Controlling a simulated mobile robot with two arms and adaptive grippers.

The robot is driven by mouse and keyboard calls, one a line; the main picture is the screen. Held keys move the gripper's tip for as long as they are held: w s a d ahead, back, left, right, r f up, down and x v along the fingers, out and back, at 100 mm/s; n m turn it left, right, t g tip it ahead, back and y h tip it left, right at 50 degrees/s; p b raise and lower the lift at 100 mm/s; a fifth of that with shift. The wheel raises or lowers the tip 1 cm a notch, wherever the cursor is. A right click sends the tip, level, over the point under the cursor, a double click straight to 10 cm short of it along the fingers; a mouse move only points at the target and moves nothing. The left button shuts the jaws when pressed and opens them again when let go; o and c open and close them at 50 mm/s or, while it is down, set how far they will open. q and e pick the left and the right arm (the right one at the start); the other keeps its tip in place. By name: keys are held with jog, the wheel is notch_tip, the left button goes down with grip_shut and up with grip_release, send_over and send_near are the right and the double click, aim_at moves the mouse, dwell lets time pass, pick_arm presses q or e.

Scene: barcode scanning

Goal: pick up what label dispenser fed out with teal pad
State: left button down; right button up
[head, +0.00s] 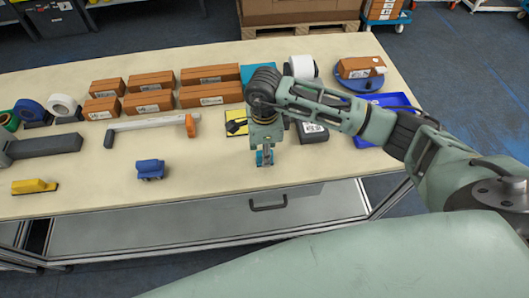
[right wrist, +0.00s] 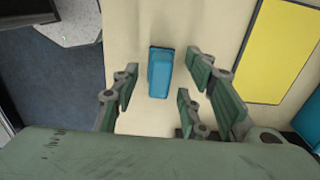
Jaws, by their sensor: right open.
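A small teal block (right wrist: 160,72), which may be the teal pad, lies on the table close to its front edge. In the head view it shows partly (head: 265,158) under my right gripper (head: 264,152). In the right wrist view my right gripper (right wrist: 157,95) is open, with its fingers to the left and right of the block and apart from it. A white roll (head: 302,66) stands behind my right arm, and a dark box with a white label (head: 313,131) sits right of the gripper. I cannot tell which is the label dispenser. No fed-out label is clear. My left gripper is not in view.
A yellow mat (right wrist: 280,50) lies behind the block. Several brown boxes (head: 150,102), a blue tool (head: 150,169) and a yellow tool (head: 34,187) lie left. A blue tray (head: 390,101) is right. The front middle of the table is mostly clear.

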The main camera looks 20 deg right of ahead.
jog(key=shift+f, duration=0.65)
grip_shut()
jog(key=shift+r, duration=0.1)
